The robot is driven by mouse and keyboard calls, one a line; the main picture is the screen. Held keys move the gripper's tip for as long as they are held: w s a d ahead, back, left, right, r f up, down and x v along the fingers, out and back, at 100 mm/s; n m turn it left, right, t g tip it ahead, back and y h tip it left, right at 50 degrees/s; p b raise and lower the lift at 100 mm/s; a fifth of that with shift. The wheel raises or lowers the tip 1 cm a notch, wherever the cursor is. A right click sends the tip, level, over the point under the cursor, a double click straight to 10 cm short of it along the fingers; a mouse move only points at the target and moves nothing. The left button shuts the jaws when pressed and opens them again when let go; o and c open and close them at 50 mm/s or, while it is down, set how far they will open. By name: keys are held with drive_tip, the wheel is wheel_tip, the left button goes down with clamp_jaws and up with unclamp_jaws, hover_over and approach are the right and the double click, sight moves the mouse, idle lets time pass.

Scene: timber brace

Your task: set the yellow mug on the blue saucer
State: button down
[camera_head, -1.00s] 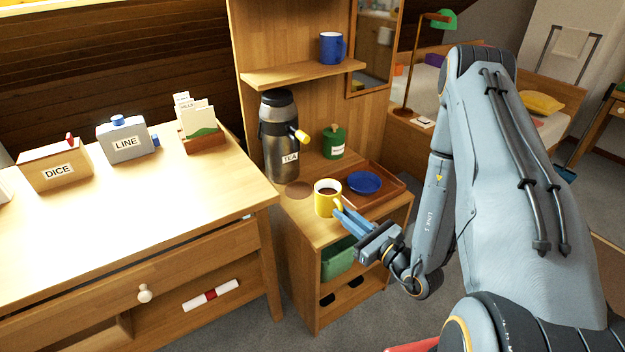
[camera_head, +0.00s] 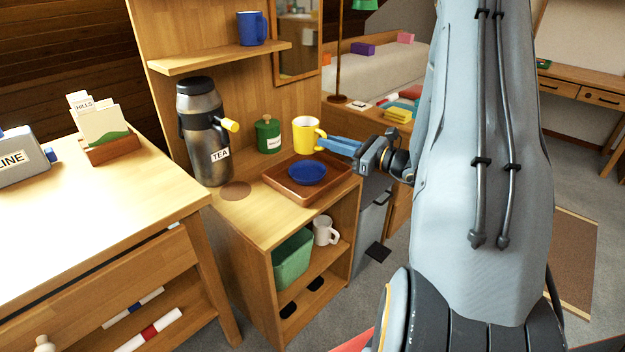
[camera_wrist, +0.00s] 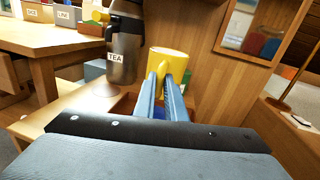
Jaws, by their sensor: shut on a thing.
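The yellow mug (camera_head: 306,135) is upright, its handle on the right side in the head view. My gripper (camera_head: 325,143) is shut on the mug's handle and holds it in the air, above the back right of the tray. The mug also shows in the wrist view (camera_wrist: 169,62), just beyond my two blue fingers (camera_wrist: 166,92). The blue saucer (camera_head: 306,174) lies in the brown wooden tray (camera_head: 283,196) on the cabinet top, below and in front of the mug. In the wrist view my fingers hide most of the saucer.
A steel tea flask (camera_head: 205,140) and a green jar (camera_head: 268,134) stand behind and left of the tray. A shelf (camera_head: 215,59) with a blue mug (camera_head: 252,28) is above. A white mug (camera_head: 324,231) and green bin (camera_head: 292,260) sit in the cabinet below.

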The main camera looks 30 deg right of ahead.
wheel_tip(320, 180, down, 9)
drive_tip(key=shift+d+f, duration=0.1)
drive_tip(key=shift+f, duration=0.1)
idle(0.3)
drive_tip(key=shift+b, duration=0.3)
drive_tip(key=c, duration=1.8)
unclamp_jaws()
drive_tip(key=shift+f, duration=0.1)
drive_tip(key=shift+s, duration=0.1)
